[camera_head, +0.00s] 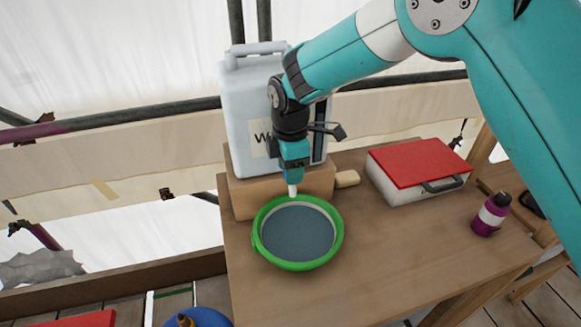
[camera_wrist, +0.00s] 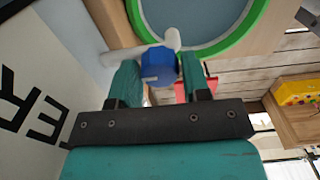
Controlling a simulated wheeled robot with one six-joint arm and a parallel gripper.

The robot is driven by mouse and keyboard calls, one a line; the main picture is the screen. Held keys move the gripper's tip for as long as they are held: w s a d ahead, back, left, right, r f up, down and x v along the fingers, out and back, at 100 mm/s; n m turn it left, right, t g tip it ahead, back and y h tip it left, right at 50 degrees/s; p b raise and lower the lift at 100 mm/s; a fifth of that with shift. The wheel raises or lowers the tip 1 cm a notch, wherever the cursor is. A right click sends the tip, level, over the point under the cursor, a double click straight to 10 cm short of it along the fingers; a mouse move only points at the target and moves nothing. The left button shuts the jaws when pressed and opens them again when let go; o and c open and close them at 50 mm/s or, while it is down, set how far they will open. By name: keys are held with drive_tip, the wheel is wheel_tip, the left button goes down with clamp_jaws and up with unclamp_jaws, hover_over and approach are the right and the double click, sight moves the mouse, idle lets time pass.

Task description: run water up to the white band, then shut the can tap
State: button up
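The water can (camera_head: 240,110) is pale and stands upright on a wooden block (camera_head: 255,195), its label partly hidden by my arm. Its blue tap knob (camera_wrist: 158,66) sits between the two teal fingers of my gripper (camera_wrist: 161,78), which appear to touch it on both sides. In the head view my gripper (camera_head: 292,165) hides the tap; a white spout tip (camera_head: 293,190) shows below it. The green basin (camera_head: 259,252) stands under the spout. Grey-blue water (camera_head: 298,234) reaches about the lower edge of the white band (camera_head: 328,217). I cannot make out a running stream.
On the wooden table (camera_head: 390,270) are a red-lidded white box (camera_head: 415,165), a purple bottle (camera_head: 490,214) and a small beige block (camera_head: 347,179). The table right of the basin is clear. Scaffold poles (camera_head: 120,119) run behind.

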drive_tip(key=shift+o, duration=1.3)
wheel_tip(320, 180, up, 18)
drive_tip(key=b, duration=0.2)
drive_tip(key=shift+f, duration=0.25)
drive_tip(key=s+d+f+m+y, duration=0.1)
drive_tip(key=s+d+m, duration=0.3)
drive_tip(key=s, duration=0.5)
drive_tip(key=s+d+f+m+y, duration=0.1)
drive_tip(key=s+d+m, duration=0.4)
drive_tip(key=s, duration=0.4)
drive_tip(key=s+d+f+m+y, duration=0.1)
drive_tip(key=s+d+m+y, duration=0.1)
drive_tip(key=s+d+m, duration=0.3)
drive_tip(key=s, duration=0.4)
drive_tip(key=shift+s+d+f, duration=0.2)
drive_tip(key=shift+s+d, duration=0.1)
drive_tip(key=shift+d, duration=0.05)
